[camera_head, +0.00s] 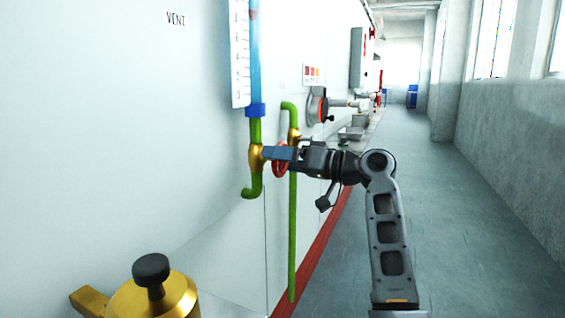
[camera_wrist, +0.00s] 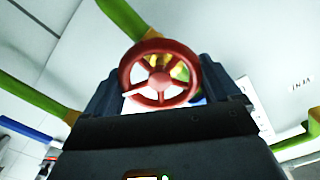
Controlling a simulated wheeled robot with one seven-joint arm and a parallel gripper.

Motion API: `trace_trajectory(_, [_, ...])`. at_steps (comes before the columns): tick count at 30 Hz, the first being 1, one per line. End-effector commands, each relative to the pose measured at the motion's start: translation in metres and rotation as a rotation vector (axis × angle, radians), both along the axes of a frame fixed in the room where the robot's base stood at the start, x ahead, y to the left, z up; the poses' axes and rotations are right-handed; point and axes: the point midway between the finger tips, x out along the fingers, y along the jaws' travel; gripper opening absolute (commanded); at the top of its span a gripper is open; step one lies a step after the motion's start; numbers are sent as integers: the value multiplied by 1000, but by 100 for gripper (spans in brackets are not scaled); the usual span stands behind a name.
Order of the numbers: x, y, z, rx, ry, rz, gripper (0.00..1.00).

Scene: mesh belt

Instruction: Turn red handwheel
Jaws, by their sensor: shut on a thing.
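The red handwheel (camera_wrist: 160,75) sits between the two fingers of my gripper (camera_wrist: 160,92) in the wrist view, its rim and spokes facing the camera. In the head view the red handwheel (camera_head: 280,160) shows as a thin red rim, partly hidden behind my gripper (camera_head: 280,155). My gripper reaches in from the right and is shut on the wheel. The wheel belongs to a brass valve (camera_head: 257,158) on a green pipe (camera_head: 255,130) at the wall.
A gauge tube with a scale (camera_head: 240,55) stands above the valve. A second green pipe (camera_head: 292,230) runs down close behind my gripper. A brass fitting with a black knob (camera_head: 151,270) is at the lower left. The corridor floor (camera_head: 430,220) on the right is clear.

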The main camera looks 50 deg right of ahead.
Motion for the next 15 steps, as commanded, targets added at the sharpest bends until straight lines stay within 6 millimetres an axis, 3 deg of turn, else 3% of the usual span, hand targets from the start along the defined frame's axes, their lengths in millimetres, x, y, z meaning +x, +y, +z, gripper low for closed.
trace_trajectory(8, [0, -2, 0, 0, 0, -4, 59])
trace_trajectory(9, [0, -2, 0, 0, 0, -4, 92])
trace_trajectory(12, [0, -1, 0, 0, -1, -3, 100])
trace_trajectory(15, [0, -1, 0, 0, 0, -2, 100])
